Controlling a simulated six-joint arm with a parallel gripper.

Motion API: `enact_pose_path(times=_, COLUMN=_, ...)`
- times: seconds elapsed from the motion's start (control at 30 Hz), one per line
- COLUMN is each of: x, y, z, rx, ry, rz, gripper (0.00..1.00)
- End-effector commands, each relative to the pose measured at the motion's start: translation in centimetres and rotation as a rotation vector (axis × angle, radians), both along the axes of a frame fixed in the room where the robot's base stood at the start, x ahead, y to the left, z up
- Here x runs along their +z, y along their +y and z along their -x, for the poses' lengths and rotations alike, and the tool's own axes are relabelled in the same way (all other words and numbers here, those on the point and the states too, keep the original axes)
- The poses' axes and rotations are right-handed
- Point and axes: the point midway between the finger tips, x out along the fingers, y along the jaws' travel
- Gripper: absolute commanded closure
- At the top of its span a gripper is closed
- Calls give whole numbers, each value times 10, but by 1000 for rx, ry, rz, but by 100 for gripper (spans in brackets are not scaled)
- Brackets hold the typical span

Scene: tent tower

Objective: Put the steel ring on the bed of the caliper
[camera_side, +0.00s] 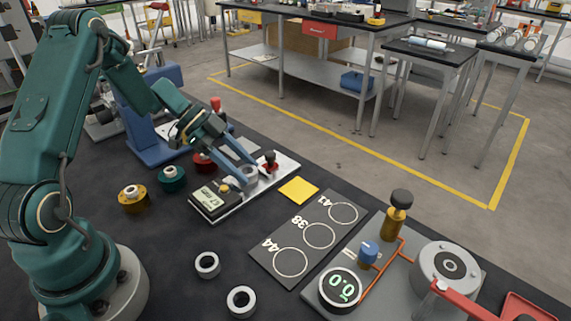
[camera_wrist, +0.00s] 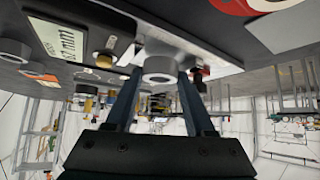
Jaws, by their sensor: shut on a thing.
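The caliper has a pale metal bed (camera_side: 230,211), a dark display block (camera_side: 214,198) and a red-topped post (camera_side: 270,161) at its far end. Its bed (camera_wrist: 215,52) also shows in the wrist view, with the display (camera_wrist: 62,38) at upper left. My gripper (camera_side: 246,179) is over the bed, between the display block and the red-topped post. It is shut on a steel ring (camera_wrist: 160,68), held between the fingertips in the wrist view. The ring (camera_side: 251,171) is partly hidden by the fingers in the side view. I cannot tell whether it touches the bed.
Two loose grey rings (camera_side: 207,264) (camera_side: 241,301) lie at the front of the dark table. A black board with numbered circles (camera_side: 319,236), a yellow pad (camera_side: 298,189) and a round gauge (camera_side: 341,289) stand to the right. Coloured spools (camera_side: 134,199) stand left of the caliper.

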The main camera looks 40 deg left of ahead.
Motion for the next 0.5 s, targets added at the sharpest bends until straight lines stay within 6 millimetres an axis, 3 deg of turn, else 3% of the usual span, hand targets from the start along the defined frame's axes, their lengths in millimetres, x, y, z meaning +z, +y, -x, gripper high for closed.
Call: enact_pose_path(times=0.5, x=-15, y=-2, z=4, rx=-1, ry=21, rz=0, gripper=100)
